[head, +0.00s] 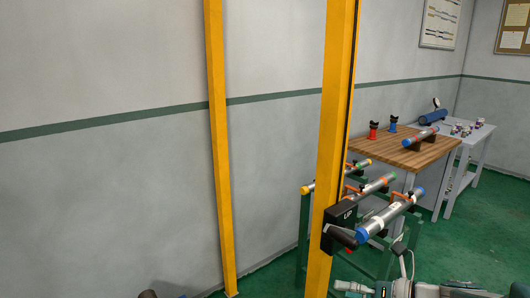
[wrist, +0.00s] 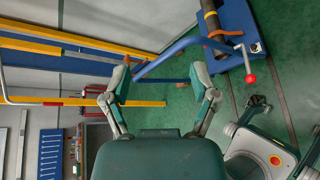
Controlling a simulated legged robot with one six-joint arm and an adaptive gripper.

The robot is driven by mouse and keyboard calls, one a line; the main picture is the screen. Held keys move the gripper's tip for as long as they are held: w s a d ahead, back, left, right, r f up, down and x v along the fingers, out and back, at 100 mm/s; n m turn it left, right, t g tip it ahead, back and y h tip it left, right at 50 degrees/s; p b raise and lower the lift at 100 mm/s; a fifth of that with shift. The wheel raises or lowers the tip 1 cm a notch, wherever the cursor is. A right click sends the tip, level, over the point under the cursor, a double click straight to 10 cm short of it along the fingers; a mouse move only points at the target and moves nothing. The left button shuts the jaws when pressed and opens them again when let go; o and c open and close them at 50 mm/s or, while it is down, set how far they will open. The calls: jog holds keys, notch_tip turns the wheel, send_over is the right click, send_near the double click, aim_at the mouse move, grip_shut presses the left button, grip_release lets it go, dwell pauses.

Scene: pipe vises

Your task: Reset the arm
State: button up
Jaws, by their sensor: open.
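My gripper (wrist: 160,84) shows in the wrist view with its two fingers spread apart, open and with nothing between them. The view is turned sideways, and green floor and a blue bar lie beyond the fingertips. In the head view, part of my arm (head: 410,290) shows at the bottom right edge; the gripper itself cannot be made out there.
A yellow post (head: 335,150) stands close in front, with a black box (head: 340,228) on it. Several pipes lie on a green rack (head: 303,230) behind it. A wooden table (head: 400,150) stands at the right. In the wrist view, a blue stand (wrist: 235,35) holds a dark pipe.

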jog(key=s+a+f+n+g+h, duration=0.1)
jog(key=s+a+n+g+h, duration=0.15)
jog(key=s+n, duration=0.45)
jog(key=s+a+f+n+g+h, duration=0.1)
jog(key=s+a+n+g+h, duration=0.15)
jog(key=n, duration=0.85)
jog(key=s+d+r+n+t+h, duration=0.1)
jog(key=n+h, duration=0.1)
jog(key=n, duration=0.4)
jog(key=s+d+r+n+t+h, duration=0.1)
jog(key=n+h, duration=0.1)
jog(key=n, duration=0.4)
jog(key=s+d+r+n+h, duration=0.1)
jog(key=n+h, duration=0.1)
jog(key=n, duration=0.4)
jog(key=shift+s+d+t+h, duration=0.15)
jog(key=shift+s+t+h, duration=0.15)
jog(key=shift+s+t, duration=0.1)
jog(key=shift+c, duration=0.4)
